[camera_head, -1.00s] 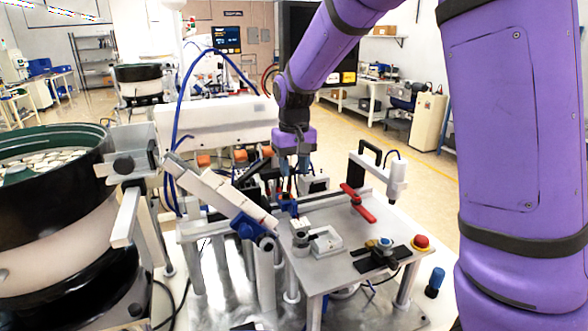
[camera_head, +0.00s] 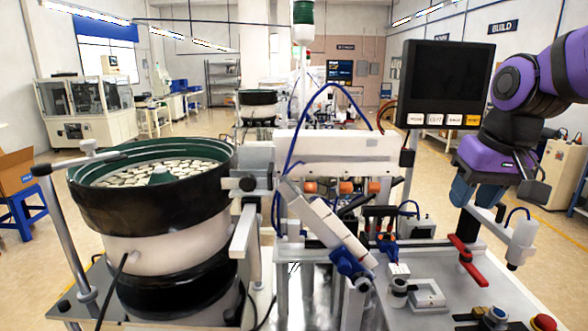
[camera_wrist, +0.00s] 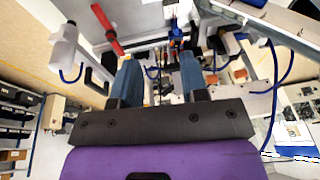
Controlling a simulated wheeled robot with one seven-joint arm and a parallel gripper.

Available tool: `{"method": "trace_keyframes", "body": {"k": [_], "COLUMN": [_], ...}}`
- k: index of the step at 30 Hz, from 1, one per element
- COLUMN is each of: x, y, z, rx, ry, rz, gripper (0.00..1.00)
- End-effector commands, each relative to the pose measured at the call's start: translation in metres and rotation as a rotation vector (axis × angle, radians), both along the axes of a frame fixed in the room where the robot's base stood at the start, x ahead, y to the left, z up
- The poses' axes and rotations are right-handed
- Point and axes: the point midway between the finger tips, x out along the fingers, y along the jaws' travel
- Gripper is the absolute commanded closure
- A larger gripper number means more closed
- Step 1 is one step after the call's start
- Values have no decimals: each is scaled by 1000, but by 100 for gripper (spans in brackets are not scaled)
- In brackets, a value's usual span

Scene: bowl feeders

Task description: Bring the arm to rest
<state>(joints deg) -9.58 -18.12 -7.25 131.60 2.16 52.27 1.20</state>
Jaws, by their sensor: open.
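My gripper (camera_head: 466,190) is at the right in the head view, raised over the right part of the work table (camera_head: 465,292), beside the white upright device (camera_head: 522,240). Its purple body and blue fingers show. In the wrist view the two blue fingers (camera_wrist: 160,78) stand apart with nothing between them. The gripper is open and empty. The tips look clear of the table fixtures.
A black bowl feeder (camera_head: 150,205) full of pale parts stands at the left. A feed track (camera_head: 325,220) slopes to the table. A red lever (camera_head: 467,260) and a red button (camera_head: 544,322) are on the table. A monitor (camera_head: 448,82) stands behind.

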Motion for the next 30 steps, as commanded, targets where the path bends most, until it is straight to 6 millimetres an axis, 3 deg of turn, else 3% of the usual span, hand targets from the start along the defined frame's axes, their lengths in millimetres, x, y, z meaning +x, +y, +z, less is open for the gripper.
{"method": "trace_keyframes", "body": {"k": [9, 15, 21, 30], "x": [-85, -121, -134, -135], "y": [-11, -13, -13, -13], "z": [15, 12, 9, 9], "rx": [-30, -60, -75, -75], "ry": [-136, -196, -217, -218], "rz": [-10, -19, -21, -21], "gripper": [60, 60, 60, 60]}}
